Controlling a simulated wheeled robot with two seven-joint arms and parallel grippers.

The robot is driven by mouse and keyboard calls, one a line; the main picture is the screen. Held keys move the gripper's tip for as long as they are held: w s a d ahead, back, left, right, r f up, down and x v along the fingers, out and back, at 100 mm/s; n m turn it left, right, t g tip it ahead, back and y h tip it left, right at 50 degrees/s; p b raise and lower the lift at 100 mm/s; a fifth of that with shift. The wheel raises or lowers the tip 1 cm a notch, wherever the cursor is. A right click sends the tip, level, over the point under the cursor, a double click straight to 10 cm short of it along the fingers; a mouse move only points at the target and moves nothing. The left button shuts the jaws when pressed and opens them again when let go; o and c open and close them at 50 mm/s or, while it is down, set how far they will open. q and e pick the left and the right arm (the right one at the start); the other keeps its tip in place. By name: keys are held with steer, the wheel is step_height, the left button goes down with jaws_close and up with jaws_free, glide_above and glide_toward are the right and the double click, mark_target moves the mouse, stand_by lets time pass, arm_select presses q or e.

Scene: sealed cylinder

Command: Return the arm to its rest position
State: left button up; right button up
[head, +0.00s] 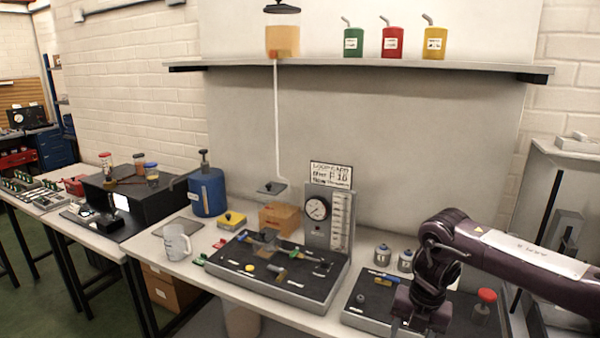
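My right arm reaches in from the right edge over the bench, bent down at its wrist. Its gripper (410,328) hangs over the right dark tray (362,318) at the bottom edge of the view. The fingers are small and partly cut off, so I cannot tell whether they are open or hold anything. My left arm and gripper are out of view. A blue cylinder (207,192) with a dark top fitting stands upright at the back left of the bench, well apart from my gripper.
A dark board (268,288) with small parts and a pressure gauge panel (328,217) stand left of my arm. Two small grey canisters (382,253) and a red-capped jar (484,305) are close to the arm. A clear jug (176,242) stands left. A shelf (360,66) runs above.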

steer(key=a+f+m+t+y+b, duration=0.1)
steer(key=a+f+m+t+y, duration=0.2)
steer(key=a+f, duration=0.8)
steer(key=a+f+m+y+b, duration=0.1)
steer(key=a+f+m+y, duration=0.3)
steer(key=a+f+m, duration=0.55)
steer(key=s+d+f+m+h, duration=0.2)
steer(key=s+d+f+m, duration=0.15)
steer(key=s+f, duration=0.5)
steer(key=s+d+f+m+t+h+b, duration=0.1)
steer(key=s+d+f+m, duration=0.4)
steer(key=f, duration=0.6)
steer(key=s+d+f+m+h, duration=0.1)
steer(key=s+d+f+h, duration=0.15)
steer(key=s+f, duration=0.65)
steer(key=s+d+f+m+g+h, duration=0.1)
steer(key=s+d+f+m, duration=0.1)
steer(key=s, duration=0.6)
steer(key=s+d+f+m+g, duration=0.1)
steer(key=s+d+f, duration=0.3)
steer(key=s, duration=0.4)
steer(key=s+d+f+m+g+h, duration=0.1)
steer(key=s+d+f+m, duration=0.2)
steer(key=s, duration=0.6)
steer(key=shift+h+b, duration=0.3)
steer(key=shift+h, duration=0.05)
